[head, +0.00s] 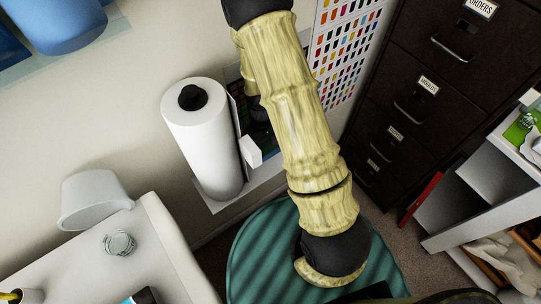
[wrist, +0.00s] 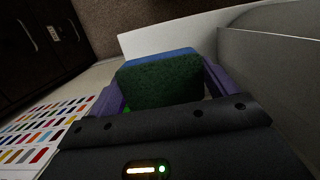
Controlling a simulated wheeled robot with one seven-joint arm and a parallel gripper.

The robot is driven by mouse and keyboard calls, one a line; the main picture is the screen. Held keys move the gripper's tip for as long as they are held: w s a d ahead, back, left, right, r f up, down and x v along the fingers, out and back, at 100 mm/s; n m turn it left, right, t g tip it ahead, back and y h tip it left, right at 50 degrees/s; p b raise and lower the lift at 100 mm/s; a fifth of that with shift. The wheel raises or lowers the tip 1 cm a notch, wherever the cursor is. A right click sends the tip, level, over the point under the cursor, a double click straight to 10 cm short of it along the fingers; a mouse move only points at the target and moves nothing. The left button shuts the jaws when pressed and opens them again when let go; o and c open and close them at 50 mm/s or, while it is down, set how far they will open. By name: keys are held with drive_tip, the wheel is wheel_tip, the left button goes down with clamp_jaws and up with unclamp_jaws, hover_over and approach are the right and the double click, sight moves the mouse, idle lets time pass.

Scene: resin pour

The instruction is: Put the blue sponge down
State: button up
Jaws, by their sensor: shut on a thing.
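The blue sponge (wrist: 160,82) shows in the wrist view, with a dark green scouring face towards the camera and a blue strip along its top edge. My gripper (wrist: 164,90) is shut on it, with one purple finger at each side. Whether the sponge touches any surface below is hidden. In the head view my arm comes down through the middle, and neither my gripper nor the sponge can be made out there.
A white paper roll (head: 205,135) stands left of my arm. A teal striped round top (head: 262,250) lies below my arm. Dark drawers (head: 425,95) stand at the right, near a white shelf (head: 490,185). A white panel (wrist: 190,32) is behind the sponge, with a grey wall (wrist: 270,75) at right.

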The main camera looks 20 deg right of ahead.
sight(268, 161)
drive_tip(key=shift+f, duration=1.45)
drive_tip(key=shift+f+p, duration=0.4)
drive_tip(key=shift+f, duration=1.5)
drive_tip(key=o, duration=0.7)
drive_tip(key=shift+f+b, duration=0.25)
drive_tip(key=shift+b, duration=0.05)
drive_tip(key=r, duration=0.5)
drive_tip(key=w+r, duration=0.1)
drive_tip(key=r, duration=0.5)
drive_tip(key=w+r+b, duration=0.1)
drive_tip(key=r, duration=0.5)
drive_tip(key=shift+w+a+r, duration=0.1)
drive_tip(key=shift+a+r, duration=0.15)
drive_tip(key=shift+a, duration=0.1)
